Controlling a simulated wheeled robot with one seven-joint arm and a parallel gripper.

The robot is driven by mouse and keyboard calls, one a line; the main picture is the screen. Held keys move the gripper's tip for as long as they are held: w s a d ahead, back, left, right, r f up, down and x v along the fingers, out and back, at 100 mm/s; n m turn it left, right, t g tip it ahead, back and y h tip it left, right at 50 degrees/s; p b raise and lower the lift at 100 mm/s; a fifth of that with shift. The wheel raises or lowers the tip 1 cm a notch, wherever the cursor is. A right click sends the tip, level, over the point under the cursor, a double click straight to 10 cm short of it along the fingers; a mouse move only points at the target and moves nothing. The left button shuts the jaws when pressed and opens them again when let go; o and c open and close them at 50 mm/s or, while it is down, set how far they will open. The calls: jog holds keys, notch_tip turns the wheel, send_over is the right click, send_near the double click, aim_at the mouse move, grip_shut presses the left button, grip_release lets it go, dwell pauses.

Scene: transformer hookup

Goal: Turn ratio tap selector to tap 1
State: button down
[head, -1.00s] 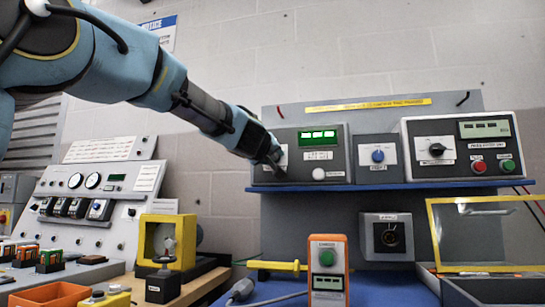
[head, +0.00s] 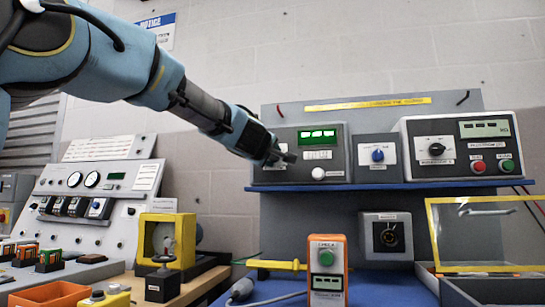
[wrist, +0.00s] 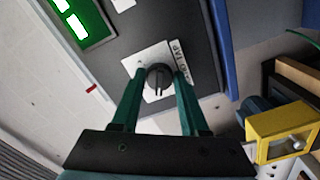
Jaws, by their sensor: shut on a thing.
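The ratio tap selector (wrist: 157,80) is a dark round knob with a pointer ridge, on a white plate beside a partly readable label ending in "TAP". In the wrist view its ridge points toward the bottom of the picture. My gripper (wrist: 159,76) has one green finger on each side of the knob and is shut on it. In the head view my gripper (head: 283,157) is at the left part of the grey meter box (head: 341,165) and hides the knob. The tap numbers are too small to read.
The box has a lit green display (head: 318,135) and a white button (head: 318,173). It stands on a blue shelf (head: 380,186) beside a blue-knob box (head: 377,155) and another meter (head: 461,150). A yellow-framed device (head: 165,240) stands lower left.

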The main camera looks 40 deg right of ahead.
jog(key=shift+c, duration=2.2)
grip_release()
jog(key=shift+a, duration=0.1)
jog(key=b+v, duration=0.1)
jog(key=v, duration=0.9)
jog(key=shift+s+a, duration=0.2)
jog(key=shift+a, duration=0.05)
